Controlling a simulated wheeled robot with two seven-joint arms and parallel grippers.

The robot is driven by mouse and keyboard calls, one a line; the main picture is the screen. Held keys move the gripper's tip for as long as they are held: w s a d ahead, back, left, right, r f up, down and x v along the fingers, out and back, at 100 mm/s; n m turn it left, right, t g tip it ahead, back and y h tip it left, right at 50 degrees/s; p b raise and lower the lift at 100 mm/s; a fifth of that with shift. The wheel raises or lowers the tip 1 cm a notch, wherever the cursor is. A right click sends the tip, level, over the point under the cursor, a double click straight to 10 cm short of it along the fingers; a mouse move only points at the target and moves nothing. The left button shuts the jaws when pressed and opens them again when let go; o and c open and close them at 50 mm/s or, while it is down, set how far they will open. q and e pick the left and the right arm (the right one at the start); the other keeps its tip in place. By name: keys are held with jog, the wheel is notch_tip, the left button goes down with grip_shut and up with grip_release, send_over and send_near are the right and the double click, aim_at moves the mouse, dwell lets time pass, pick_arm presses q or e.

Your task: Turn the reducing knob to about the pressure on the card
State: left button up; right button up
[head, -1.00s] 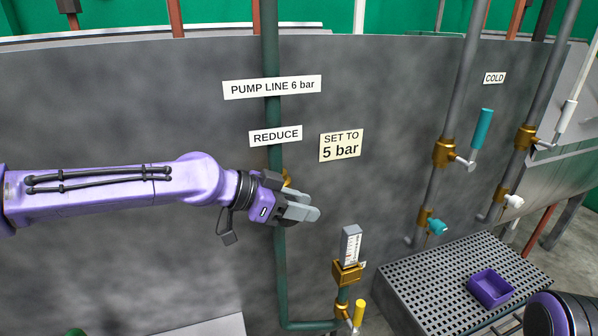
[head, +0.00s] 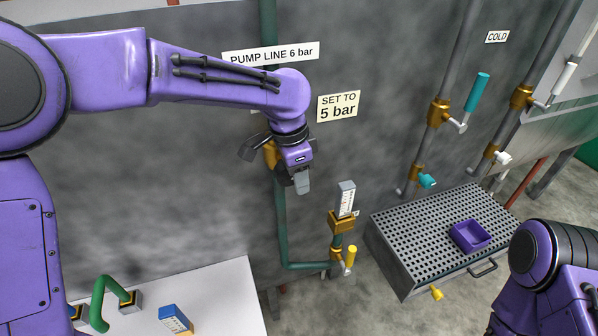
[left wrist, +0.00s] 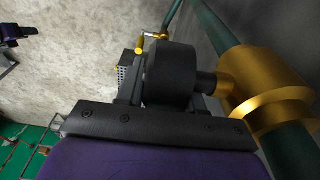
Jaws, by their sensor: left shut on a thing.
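The card reading "SET TO 5 bar" (head: 338,106) is on the grey wall, right of the green pipe (head: 281,225). The brass reducing valve body (head: 270,155) is on that pipe, partly behind my left gripper (head: 301,183). In the left wrist view, the dark round knob (left wrist: 171,75) sits between my left fingers, joined by a short stem to the brass body (left wrist: 262,90). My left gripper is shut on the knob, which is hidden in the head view. A gauge (head: 346,198) with a white scale stands on a brass block lower right; its reading is too small to tell. My right gripper is out of view.
A yellow-handled valve (head: 350,256) is below the gauge. A perforated platform (head: 400,235) with a purple tray (head: 455,238) stands at right. Teal-handled (head: 477,92) and white-handled (head: 565,77) valves are on pipes beyond. A white table (head: 225,300) is at lower left.

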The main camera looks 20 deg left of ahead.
pick_arm(q)
jog(key=g+y, duration=0.1)
jog(key=y, duration=0.1)
jog(key=f+g+y, duration=0.1)
jog(key=y, duration=0.1)
jog(key=shift+s+a+g, duration=0.2)
jog(key=shift+a+g, duration=0.05)
jog(key=shift+g, duration=0.05)
jog(key=shift+s+a+f+g+y, duration=0.1)
jog(key=shift+s+a+g+y, duration=0.05)
jog(key=shift+g+y, duration=0.45)
jog(key=shift+s+a+f+g+y, duration=0.15)
jog(key=shift+g+y, duration=0.25)
jog(key=shift+y, duration=0.4)
jog(key=o, duration=1)
jog(key=shift+a, duration=0.1)
jog(key=shift+c, duration=0.2)
jog(key=shift+w+r, duration=0.1)
jog(key=v, duration=1)
jog(key=shift+w+d, duration=0.2)
